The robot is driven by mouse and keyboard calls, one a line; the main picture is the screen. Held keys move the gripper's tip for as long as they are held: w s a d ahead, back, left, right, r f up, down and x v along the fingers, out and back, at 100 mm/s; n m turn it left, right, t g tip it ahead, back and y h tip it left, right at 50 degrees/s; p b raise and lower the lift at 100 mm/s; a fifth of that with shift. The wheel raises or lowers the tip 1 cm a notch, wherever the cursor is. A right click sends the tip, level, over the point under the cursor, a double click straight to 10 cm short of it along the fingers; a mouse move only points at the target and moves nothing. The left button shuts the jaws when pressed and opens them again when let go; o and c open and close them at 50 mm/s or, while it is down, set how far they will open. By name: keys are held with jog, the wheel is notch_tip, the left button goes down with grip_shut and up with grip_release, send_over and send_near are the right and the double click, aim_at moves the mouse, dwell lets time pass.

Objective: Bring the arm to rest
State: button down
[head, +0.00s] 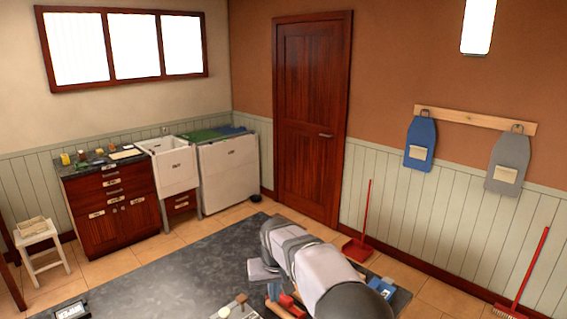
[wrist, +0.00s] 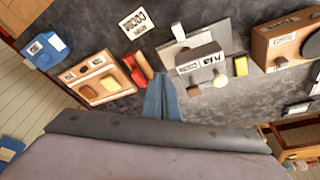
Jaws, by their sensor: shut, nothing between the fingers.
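My gripper (wrist: 165,80) shows in the wrist view as two blue-grey fingers held together, with nothing between them. It points down over a dark grey worktop (wrist: 110,40). A red object (wrist: 140,75) lies just left of the fingertips and a grey board (wrist: 222,35) bearing a labelled box (wrist: 200,60) is to the right. I cannot tell the gap between the fingers and the worktop.
In the wrist view, a wooden tray (wrist: 117,88) and a blue box (wrist: 45,50) are left. A yellow block (wrist: 240,66) and a wooden box (wrist: 270,45) are right.

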jog(key=s+d+f+g+b, duration=0.1)
jog(key=s+d+f, duration=0.3)
jog(key=s, duration=0.7)
jog(key=s+d+f+m+g+b, duration=0.1)
jog(key=s+d+f+b, duration=0.2)
jog(key=s+d, duration=0.4)
jog(key=s+d+f+m+g+b, duration=0.1)
jog(key=s+d+f, duration=0.4)
jog(key=s, duration=1)
jog(key=shift+s+d+f+b, duration=0.15)
jog(key=shift+s+d+b, duration=0.2)
jog(key=shift+d+b, duration=0.4)
